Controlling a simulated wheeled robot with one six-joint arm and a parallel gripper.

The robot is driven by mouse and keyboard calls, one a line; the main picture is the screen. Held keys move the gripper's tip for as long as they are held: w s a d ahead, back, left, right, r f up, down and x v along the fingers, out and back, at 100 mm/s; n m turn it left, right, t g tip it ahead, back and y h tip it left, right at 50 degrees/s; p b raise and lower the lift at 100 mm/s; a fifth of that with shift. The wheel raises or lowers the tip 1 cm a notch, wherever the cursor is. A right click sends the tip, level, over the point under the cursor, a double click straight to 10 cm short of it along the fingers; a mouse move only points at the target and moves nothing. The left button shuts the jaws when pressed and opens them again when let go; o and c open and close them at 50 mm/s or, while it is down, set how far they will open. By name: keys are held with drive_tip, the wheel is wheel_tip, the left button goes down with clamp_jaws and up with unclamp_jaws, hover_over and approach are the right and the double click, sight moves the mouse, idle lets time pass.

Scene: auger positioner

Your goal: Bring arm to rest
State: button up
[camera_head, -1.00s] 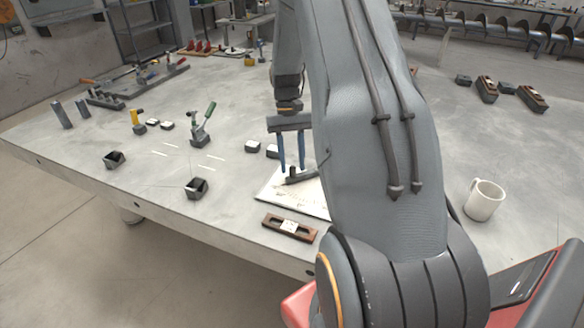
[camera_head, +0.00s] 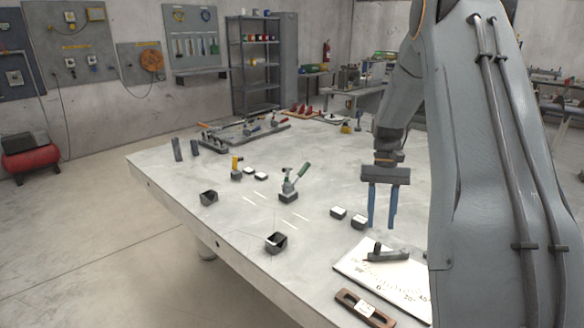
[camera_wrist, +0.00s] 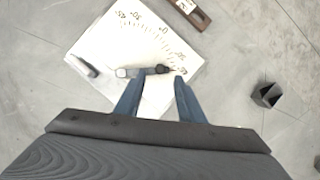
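My gripper (camera_head: 381,226) hangs with its two blue fingers pointing down, open and empty, above the table. In the wrist view, the fingertips (camera_wrist: 159,80) are apart with nothing held between them. A white board (camera_head: 350,265) with an angle scale lies on the table, partly hidden by my arm in the head view. A dark pointer-like piece (camera_head: 388,255) lies on the board, below the fingers and apart from them. In the wrist view, a dark bar (camera_wrist: 155,70) shows on the board beyond the fingertips.
A brown block with a white label (camera_head: 364,308) lies by the board. Small dark open boxes (camera_head: 276,243) stand near the table edge. A green-handled tool (camera_head: 291,186) stands mid-table. Bare tabletop (camera_head: 330,175) lies between the gripper and that tool.

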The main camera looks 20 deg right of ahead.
drive_tip(key=s+a+r+n+t+h, duration=0.1)
drive_tip(key=s+a+n+t, duration=0.1)
drive_tip(key=s+a, duration=0.6)
drive_tip(key=s+a+r+n+t, duration=0.1)
drive_tip(key=s+a+n+t, duration=0.1)
drive_tip(key=s+a, duration=0.6)
drive_tip(key=a, duration=0.6)
drive_tip(key=shift+s+a+r+n+t+h, duration=0.2)
drive_tip(key=shift+s+n+t+h, duration=0.1)
drive_tip(key=shift+t+h, duration=0.1)
drive_tip(key=shift+w+d, duration=0.1)
drive_tip(key=shift+d, duration=0.1)
